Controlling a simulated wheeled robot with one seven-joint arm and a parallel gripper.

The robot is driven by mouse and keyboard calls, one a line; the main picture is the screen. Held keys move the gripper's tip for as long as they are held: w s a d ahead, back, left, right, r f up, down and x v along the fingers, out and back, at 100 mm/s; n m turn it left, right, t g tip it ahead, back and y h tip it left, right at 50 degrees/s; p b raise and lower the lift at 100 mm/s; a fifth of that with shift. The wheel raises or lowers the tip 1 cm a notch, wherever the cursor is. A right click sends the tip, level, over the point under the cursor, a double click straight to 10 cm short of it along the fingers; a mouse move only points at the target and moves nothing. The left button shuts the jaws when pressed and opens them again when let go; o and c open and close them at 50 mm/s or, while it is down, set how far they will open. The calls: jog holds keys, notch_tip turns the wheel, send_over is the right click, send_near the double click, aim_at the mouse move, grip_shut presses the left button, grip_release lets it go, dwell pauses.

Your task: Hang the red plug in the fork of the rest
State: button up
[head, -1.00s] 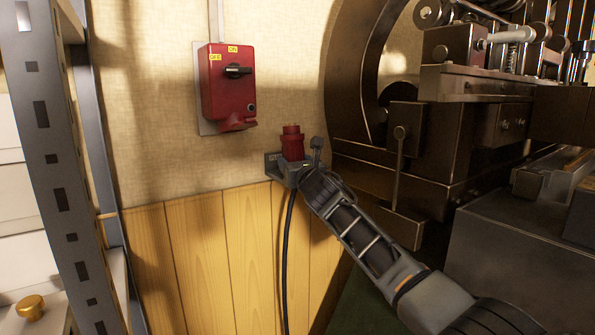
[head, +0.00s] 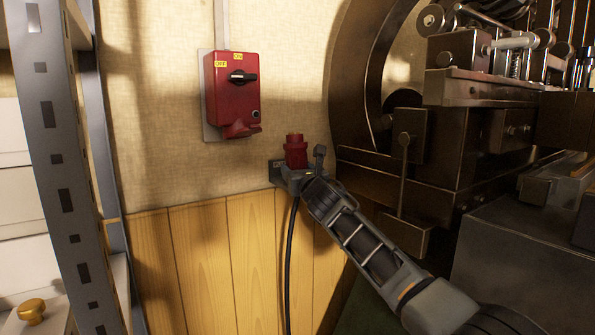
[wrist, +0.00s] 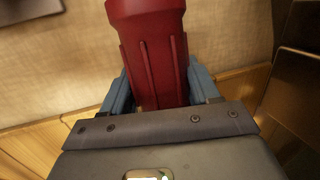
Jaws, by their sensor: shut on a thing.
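The red plug (head: 296,154) stands upright by the wall below the red switch box, with a black cable (head: 290,260) hanging from it. My gripper (head: 299,178) is shut on the plug. In the wrist view, the plug (wrist: 155,55) is between the blue fingers of my gripper (wrist: 160,92).
The red switch box (head: 232,92) with a black knob is on the wall above left. A dark metal press (head: 450,150) with a lever stands close on the right. A grey shelf post (head: 62,170) is at the left.

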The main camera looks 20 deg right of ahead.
dwell(0.3)
jog(key=o, duration=1.3)
jog(key=shift+f, duration=0.1)
jog(key=shift+c, duration=0.2)
jog(key=shift+s, duration=0.15)
jog(key=shift+s+d+p, duration=0.15)
jog(key=shift+s+p, duration=0.2)
jog(key=shift+s, duration=0.3)
jog(key=s+p, duration=0.1)
jog(key=s, duration=0.5)
jog(key=shift+f, duration=0.45)
jog(key=shift+s+d, duration=0.1)
